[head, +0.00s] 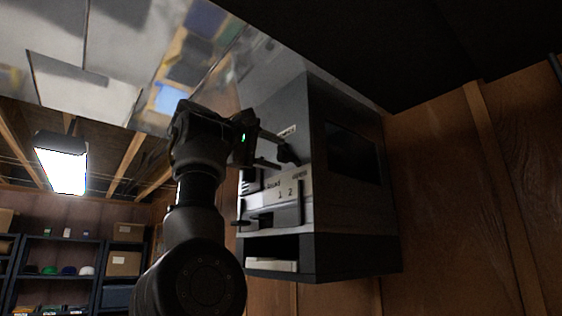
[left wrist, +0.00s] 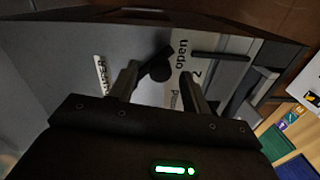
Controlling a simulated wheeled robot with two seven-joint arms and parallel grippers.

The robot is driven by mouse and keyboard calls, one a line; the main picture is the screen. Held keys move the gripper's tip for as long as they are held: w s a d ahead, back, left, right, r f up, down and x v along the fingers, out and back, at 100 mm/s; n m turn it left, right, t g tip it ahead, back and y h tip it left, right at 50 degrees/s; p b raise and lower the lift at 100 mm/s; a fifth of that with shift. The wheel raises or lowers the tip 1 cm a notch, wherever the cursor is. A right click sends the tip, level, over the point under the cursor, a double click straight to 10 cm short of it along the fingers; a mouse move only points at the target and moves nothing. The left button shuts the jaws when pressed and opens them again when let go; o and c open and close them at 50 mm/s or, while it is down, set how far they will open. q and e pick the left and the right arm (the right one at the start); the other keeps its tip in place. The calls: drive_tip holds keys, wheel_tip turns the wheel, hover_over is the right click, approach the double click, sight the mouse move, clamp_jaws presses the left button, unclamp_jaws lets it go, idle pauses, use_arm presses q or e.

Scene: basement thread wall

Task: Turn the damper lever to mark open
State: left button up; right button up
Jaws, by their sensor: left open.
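The damper lever (head: 289,154) is a small black handle on the face of a grey metal box (head: 352,210). My right gripper is out of view.
A wooden wall (head: 450,190) is at the right. Shelves with boxes (head: 60,265) and a lit lamp (head: 60,165) are at the left.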

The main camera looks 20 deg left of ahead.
use_arm(q)
drive_tip(key=b+v, duration=0.2)
drive_tip(key=v, duration=0.6)
idle(0.4)
